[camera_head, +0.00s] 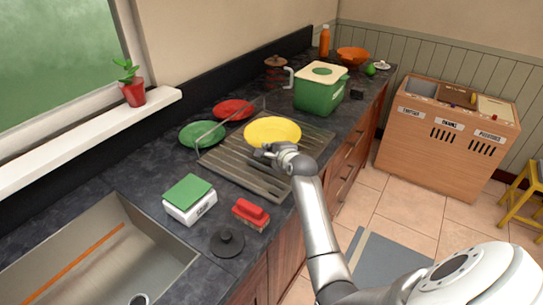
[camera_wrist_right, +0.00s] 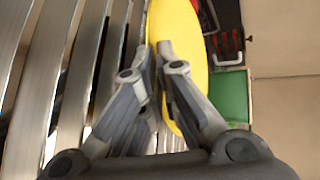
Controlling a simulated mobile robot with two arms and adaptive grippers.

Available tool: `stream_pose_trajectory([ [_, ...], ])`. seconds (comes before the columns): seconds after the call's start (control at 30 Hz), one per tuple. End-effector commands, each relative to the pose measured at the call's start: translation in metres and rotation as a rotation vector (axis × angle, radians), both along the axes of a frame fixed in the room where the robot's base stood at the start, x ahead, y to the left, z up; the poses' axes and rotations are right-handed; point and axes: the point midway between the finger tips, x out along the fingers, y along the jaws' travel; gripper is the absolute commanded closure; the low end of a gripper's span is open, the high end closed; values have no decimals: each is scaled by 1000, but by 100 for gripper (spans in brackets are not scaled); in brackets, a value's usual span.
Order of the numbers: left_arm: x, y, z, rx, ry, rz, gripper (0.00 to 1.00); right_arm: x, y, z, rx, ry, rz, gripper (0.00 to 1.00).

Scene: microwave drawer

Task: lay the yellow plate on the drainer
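The yellow plate (camera_head: 273,130) is over the far part of the metal drainer (camera_head: 233,168), lying nearly flat. I cannot tell whether its underside touches the slats. My right gripper (camera_head: 262,153) is at the plate's near rim, low over the drainer. In the right wrist view the fingers (camera_wrist_right: 156,52) are close together on either side of the yellow plate's rim (camera_wrist_right: 185,25), one over its face. The drainer's slats (camera_wrist_right: 62,90) run along the left of that view. My left gripper is not in view.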

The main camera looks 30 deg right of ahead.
Motion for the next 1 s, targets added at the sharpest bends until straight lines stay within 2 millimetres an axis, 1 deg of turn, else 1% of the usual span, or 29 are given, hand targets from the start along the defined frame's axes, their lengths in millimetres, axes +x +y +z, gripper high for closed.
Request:
stream_pose_trajectory([
  [0.13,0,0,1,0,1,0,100,5,-3,-6,-1,0,0,100],
  [0.3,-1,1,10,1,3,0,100,5,-3,-29,-2,4,-1,100],
  [0.4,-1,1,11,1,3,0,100,5,-3,-36,-1,0,-1,100],
  [0.77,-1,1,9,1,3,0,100,5,-3,-40,0,-1,-1,100],
  [0.87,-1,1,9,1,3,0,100,5,-3,-41,0,0,-1,88],
  [0.9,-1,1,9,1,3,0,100,5,-3,-41,0,0,-1,86],
  [1.0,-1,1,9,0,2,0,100,5,-3,-41,0,0,-1,86],
])
